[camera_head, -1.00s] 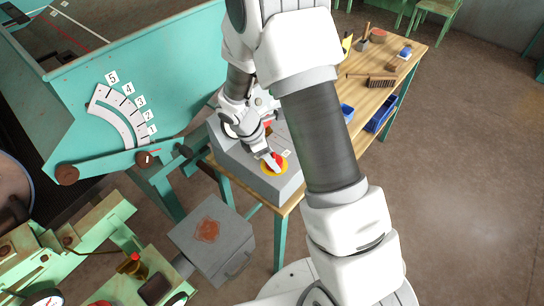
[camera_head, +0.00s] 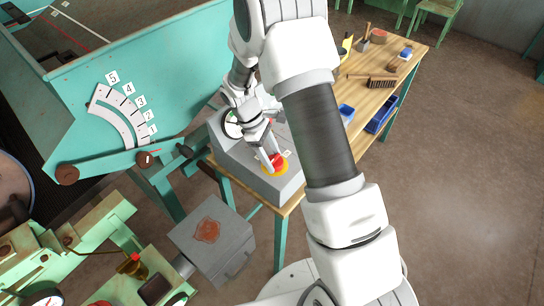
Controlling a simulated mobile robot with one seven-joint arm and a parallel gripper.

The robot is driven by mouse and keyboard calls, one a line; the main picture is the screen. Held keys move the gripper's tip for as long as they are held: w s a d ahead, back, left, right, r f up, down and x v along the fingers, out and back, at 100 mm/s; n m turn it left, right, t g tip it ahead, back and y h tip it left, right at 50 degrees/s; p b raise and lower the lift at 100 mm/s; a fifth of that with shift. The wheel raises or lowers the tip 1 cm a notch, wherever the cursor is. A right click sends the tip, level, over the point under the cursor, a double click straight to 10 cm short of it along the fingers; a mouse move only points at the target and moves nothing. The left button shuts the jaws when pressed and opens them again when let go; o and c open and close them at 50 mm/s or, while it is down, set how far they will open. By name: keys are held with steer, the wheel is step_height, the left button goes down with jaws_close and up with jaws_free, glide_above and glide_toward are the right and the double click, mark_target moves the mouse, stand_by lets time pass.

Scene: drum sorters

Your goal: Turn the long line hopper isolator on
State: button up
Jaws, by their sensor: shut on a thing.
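A red isolator handle (camera_head: 278,160) on a round yellow plate (camera_head: 281,171) sits at the near end of the grey control box (camera_head: 291,186). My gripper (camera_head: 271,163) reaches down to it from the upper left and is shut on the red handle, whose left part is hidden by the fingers. A small pale label lies beside the handle, too small to read. A white round dial (camera_head: 233,124) shows further back on the box, partly behind my arm.
A teal hopper with a numbered scale (camera_head: 122,113) and lever (camera_head: 110,165) is close on the left. A grey box (camera_head: 212,240) stands below. Floor at right is clear.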

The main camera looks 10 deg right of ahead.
stand_by(0.4)
steer(key=o, duration=1.4)
steer(key=shift+c, duration=0.2)
steer(key=shift+r, duration=0.1)
steer(key=v, duration=1.7)
steer(key=shift+a, duration=0.2)
steer(key=shift+r, duration=0.1)
